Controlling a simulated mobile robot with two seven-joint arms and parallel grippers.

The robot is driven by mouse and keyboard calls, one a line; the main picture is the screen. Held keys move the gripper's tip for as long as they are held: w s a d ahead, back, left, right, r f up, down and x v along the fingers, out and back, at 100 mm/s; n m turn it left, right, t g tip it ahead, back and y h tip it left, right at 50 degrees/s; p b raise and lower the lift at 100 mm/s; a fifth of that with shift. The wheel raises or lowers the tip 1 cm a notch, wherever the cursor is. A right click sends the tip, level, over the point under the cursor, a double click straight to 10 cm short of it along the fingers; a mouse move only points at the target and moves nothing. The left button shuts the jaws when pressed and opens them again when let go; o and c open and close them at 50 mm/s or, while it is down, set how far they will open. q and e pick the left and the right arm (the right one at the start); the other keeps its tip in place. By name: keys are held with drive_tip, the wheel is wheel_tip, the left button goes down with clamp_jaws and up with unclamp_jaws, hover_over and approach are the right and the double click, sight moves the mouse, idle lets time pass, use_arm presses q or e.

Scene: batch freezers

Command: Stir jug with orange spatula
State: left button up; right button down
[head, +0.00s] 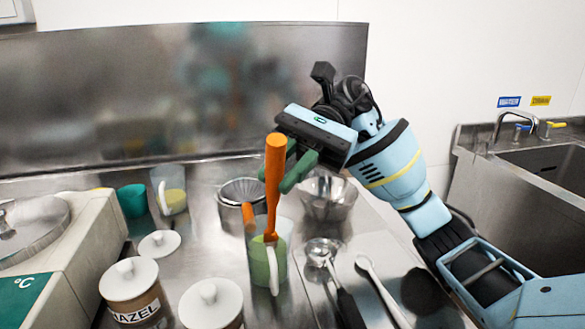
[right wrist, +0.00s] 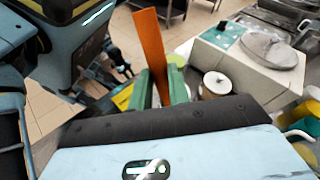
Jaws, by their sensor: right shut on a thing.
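The orange spatula (head: 274,185) is upright in the head view, with its thick end at the top. My right gripper (head: 284,176) is shut on it with green fingers, above the jug. The spatula also shows between the fingers in the right wrist view (right wrist: 150,45). The clear jug (head: 255,262) holds green contents and stands on the steel counter. The spatula's lower end overlaps the jug's mouth, above its pale handle; how deep it reaches is unclear. A second orange piece (head: 249,217) shows at the jug's left rim. My left gripper is not in view.
A ladle (head: 322,252) and a white utensil (head: 381,290) lie right. White-lidded jars (head: 133,282) stand left, near another jug (head: 170,190). A sink (head: 545,165) is far right.

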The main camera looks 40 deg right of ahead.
sight(282, 138)
drive_tip(key=shift+w+a+r+p, duration=0.25)
drive_tip(key=shift+a+r+p, duration=0.1)
drive_tip(key=shift+a+r, duration=0.35)
drive_tip(key=shift+s+r, duration=0.1)
drive_tip(key=shift+r, duration=0.2)
drive_tip(key=shift+s+d+r+p, duration=0.1)
drive_tip(key=shift+s+r+p, duration=0.35)
drive_tip(key=shift+r+p, duration=0.1)
drive_tip(key=shift+s+a+r+p, duration=0.15)
drive_tip(key=shift+r+p, duration=0.1)
drive_tip(key=shift+r, duration=0.2)
drive_tip(key=shift+s+a+r+p, duration=0.1)
drive_tip(key=shift+s+r+p, duration=0.1)
drive_tip(key=shift+r, duration=0.2)
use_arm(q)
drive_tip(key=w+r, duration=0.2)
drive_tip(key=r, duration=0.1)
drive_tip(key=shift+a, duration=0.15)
use_arm(e)
drive_tip(key=shift+d, duration=0.1)
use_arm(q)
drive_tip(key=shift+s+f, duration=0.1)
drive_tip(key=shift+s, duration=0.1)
